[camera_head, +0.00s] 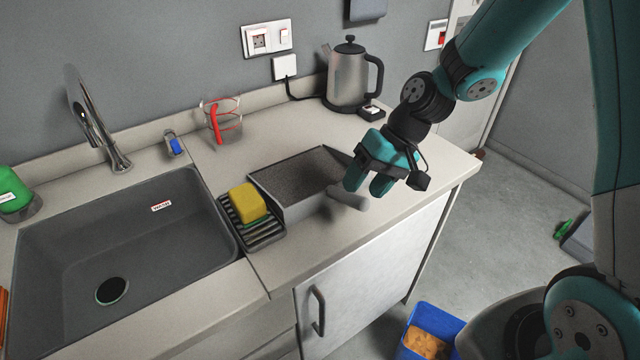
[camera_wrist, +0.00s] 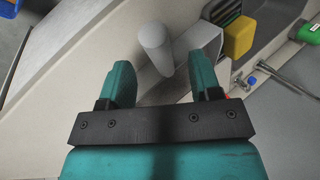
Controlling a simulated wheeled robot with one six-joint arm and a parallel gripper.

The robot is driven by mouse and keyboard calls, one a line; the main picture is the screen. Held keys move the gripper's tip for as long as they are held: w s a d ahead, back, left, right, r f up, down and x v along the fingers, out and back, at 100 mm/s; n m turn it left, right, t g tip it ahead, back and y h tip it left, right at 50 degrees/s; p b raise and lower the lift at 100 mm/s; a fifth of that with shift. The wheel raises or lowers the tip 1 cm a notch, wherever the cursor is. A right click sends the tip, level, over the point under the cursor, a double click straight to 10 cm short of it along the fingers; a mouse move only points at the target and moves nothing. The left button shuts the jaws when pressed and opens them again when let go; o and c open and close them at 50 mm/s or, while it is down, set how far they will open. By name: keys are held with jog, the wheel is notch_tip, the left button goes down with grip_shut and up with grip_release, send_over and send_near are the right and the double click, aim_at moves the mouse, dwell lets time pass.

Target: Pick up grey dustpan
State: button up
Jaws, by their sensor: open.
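The grey dustpan (camera_head: 297,180) lies on the counter to the right of the sink, its short rounded handle (camera_head: 348,198) pointing right. My gripper (camera_head: 368,186) is over the counter at the handle end, with its teal fingers pointing down. In the wrist view, my gripper (camera_wrist: 160,82) is open, and the pale grey handle (camera_wrist: 154,45) shows beyond and between the two fingers. The fingers do not appear to touch the handle. Part of the dustpan body is hidden behind the fingers in the wrist view.
A yellow sponge (camera_head: 247,203) sits on a ribbed black rack (camera_head: 262,235) left of the dustpan. A kettle (camera_head: 349,75) and a glass with a red item (camera_head: 222,122) stand behind. The dark sink (camera_head: 190,262) is at left; bare counter (camera_head: 440,165) lies to the right.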

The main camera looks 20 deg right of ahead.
aim_at(352, 200)
jog(key=x, duration=0.3)
jog(key=p+x, duration=0.1)
jog(key=shift+w+a+f, duration=0.15)
jog(key=shift+w+f, duration=0.15)
jog(key=shift+f, duration=0.05)
grip_shut()
